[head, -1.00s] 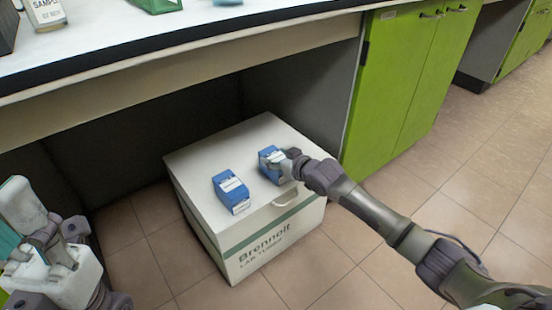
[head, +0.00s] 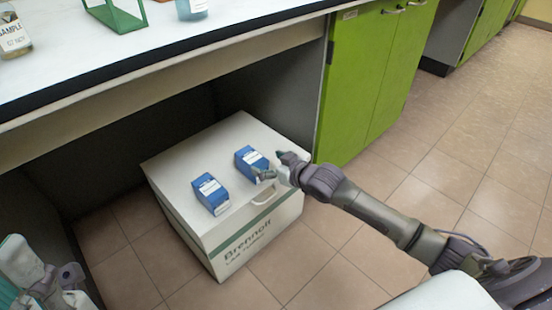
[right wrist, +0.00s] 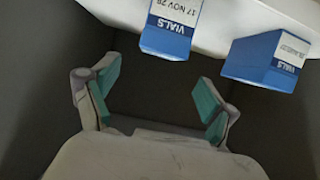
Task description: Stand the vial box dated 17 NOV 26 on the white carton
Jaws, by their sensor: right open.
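Two blue vial boxes with white labels rest on top of the white carton (head: 170,166). The box dated 17 NOV 26 (right wrist: 168,38), its print upside down in the right wrist view, appears to be the right-hand box (head: 246,160) in the head view. The other box (head: 211,195) sits to its left and shows in the right wrist view (right wrist: 266,62); its date is too small to read. My right gripper (head: 276,170) is open and empty beside the dated box, its fingers (right wrist: 155,98) apart from it. My left gripper (head: 62,278) is partly cut off at lower left.
The carton stands under a white bench (head: 130,50), whose front edge overhangs its back. Green cabinets (head: 370,80) stand to the right. A sample jar (head: 14,35), a green rack (head: 115,15) and another jar (head: 192,8) are on the bench. Tiled floor in front is clear.

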